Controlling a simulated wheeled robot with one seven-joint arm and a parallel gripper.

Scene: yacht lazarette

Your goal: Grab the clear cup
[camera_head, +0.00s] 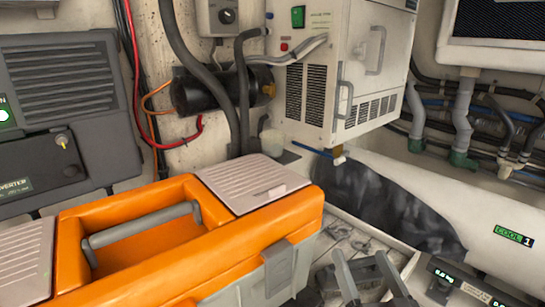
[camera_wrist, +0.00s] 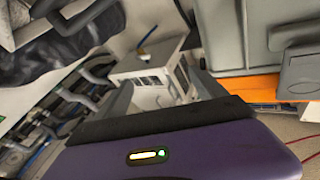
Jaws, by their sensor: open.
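A small pale, translucent cup-like thing (camera_head: 272,141) shows behind the orange toolbox, beside the grey hose and below the white cabinet. It is small and partly hidden, so I cannot be sure that it is the clear cup. My gripper (camera_head: 366,262) is at the bottom right of the head view, with its two grey fingers apart and nothing seen between them. It is in front of the cup-like thing and to its right, well apart from it. In the wrist view I cannot make out the cup.
The large orange toolbox (camera_head: 150,265) with a grey handle fills the lower left. The white cabinet (camera_head: 318,95) hangs at the back over a white pipe (camera_head: 400,180). A grey inverter box (camera_head: 65,115) stands at the left. A tray of metal parts (camera_head: 350,235) lies right of the toolbox.

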